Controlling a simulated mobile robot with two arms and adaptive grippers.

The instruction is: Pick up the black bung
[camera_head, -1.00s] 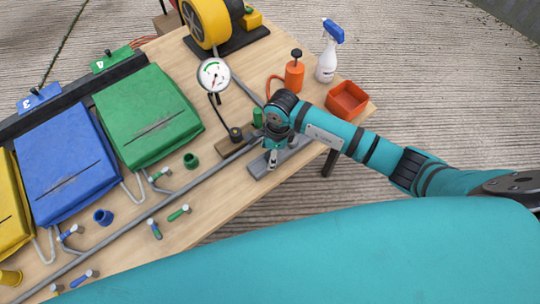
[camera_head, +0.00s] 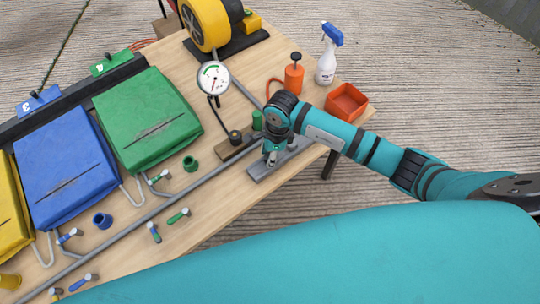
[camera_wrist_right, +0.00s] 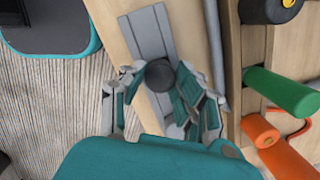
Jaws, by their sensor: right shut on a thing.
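The black bung (camera_wrist_right: 160,75) shows in the right wrist view as a dark round top between my right fingertips, above a grey slotted plate (camera_wrist_right: 148,35). My right gripper (camera_wrist_right: 155,88) is shut on it, with a finger on each side. In the head view my right gripper (camera_head: 271,160) points down at the grey plate (camera_head: 262,172) near the table's front right edge. The bung is hidden there by the fingers. Whether the bung touches the plate is unclear. My left gripper is not in view.
A wooden block (camera_head: 228,150) with a black yellow-centred knob (camera_head: 235,137) and a green cylinder (camera_head: 257,120) stand close beside the gripper. An orange tray (camera_head: 347,101), orange pump bottle (camera_head: 294,76) and spray bottle (camera_head: 327,58) are behind. A grey pipe (camera_head: 150,215) crosses the table.

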